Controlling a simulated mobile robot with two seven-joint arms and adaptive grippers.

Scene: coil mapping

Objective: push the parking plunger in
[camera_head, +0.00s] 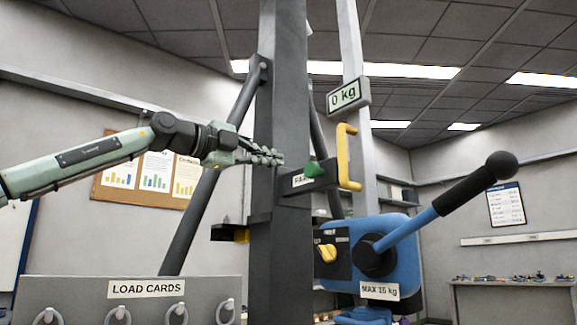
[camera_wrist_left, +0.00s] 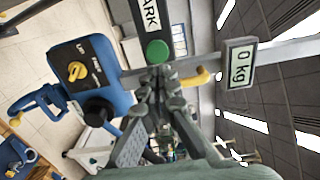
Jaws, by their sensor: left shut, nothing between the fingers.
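The parking plunger is a green knob (camera_head: 314,170) beside a PARK label on a dark bracket (camera_head: 322,182), which sticks out from the grey column. My left gripper (camera_head: 279,158) is shut and empty, with its fingertips just left of the knob and slightly above it. In the left wrist view the round green knob face (camera_wrist_left: 157,50) shows just beyond the fingertips (camera_wrist_left: 158,76). A small gap seems to show between them; I cannot tell how deep it is. My right gripper is in neither view.
A yellow handle (camera_head: 347,158) stands right of the knob, below a 0 kg display (camera_head: 348,95). Below are a blue housing (camera_head: 398,255) with a long black-handled lever (camera_head: 470,195) and a yellow switch (camera_head: 327,253). A LOAD CARDS panel (camera_head: 60,290) stands lower left.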

